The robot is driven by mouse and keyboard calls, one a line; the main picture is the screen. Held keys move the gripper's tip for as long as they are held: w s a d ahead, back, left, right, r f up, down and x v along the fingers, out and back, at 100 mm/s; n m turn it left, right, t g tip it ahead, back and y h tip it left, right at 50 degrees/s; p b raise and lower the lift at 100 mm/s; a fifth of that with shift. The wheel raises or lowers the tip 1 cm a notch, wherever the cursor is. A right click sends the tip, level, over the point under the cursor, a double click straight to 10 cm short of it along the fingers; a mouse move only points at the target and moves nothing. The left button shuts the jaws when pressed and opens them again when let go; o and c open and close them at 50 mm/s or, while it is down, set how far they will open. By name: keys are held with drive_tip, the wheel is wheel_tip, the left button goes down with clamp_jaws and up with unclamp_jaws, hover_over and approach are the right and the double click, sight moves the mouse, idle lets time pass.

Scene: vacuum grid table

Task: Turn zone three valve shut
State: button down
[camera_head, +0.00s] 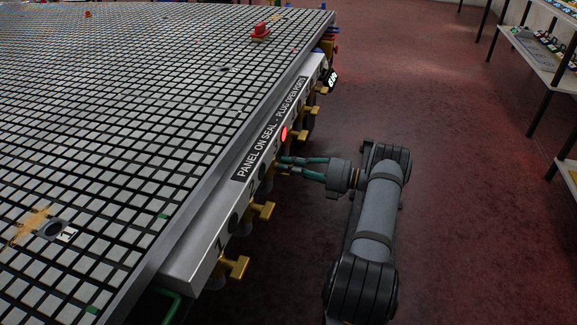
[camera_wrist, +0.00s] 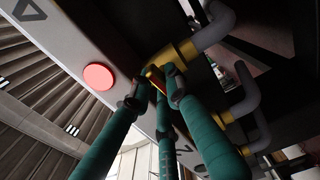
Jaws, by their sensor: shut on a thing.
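My gripper (camera_head: 287,163) reaches in from the right to the front edge of the grid table, below the black sign strip. In the wrist view its teal fingers (camera_wrist: 155,95) are shut on the handle of a brass-yellow valve (camera_wrist: 182,52). The valve sits under the table edge on a grey pipe elbow. In the head view the fingers hide most of this valve. A number on the edge beside it cannot be read clearly. Two other yellow valves (camera_head: 262,209) (camera_head: 236,266) stand nearer along the edge, with number marks above them.
More yellow valves (camera_head: 311,109) line the far part of the edge. A round red light (camera_head: 283,134) glows on the front panel (camera_head: 190,262), close to my fingers. A small display (camera_head: 332,78) hangs at the far corner. The red floor (camera_head: 455,200) right of my arm is clear.

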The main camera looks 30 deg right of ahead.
drive_tip(key=shift+m, duration=0.6)
drive_tip(key=c, duration=1.7)
unclamp_jaws()
drive_tip(key=shift+o, duration=0.2)
drive_tip(key=v, duration=1.2)
drive_tip(key=shift+a, duration=0.1)
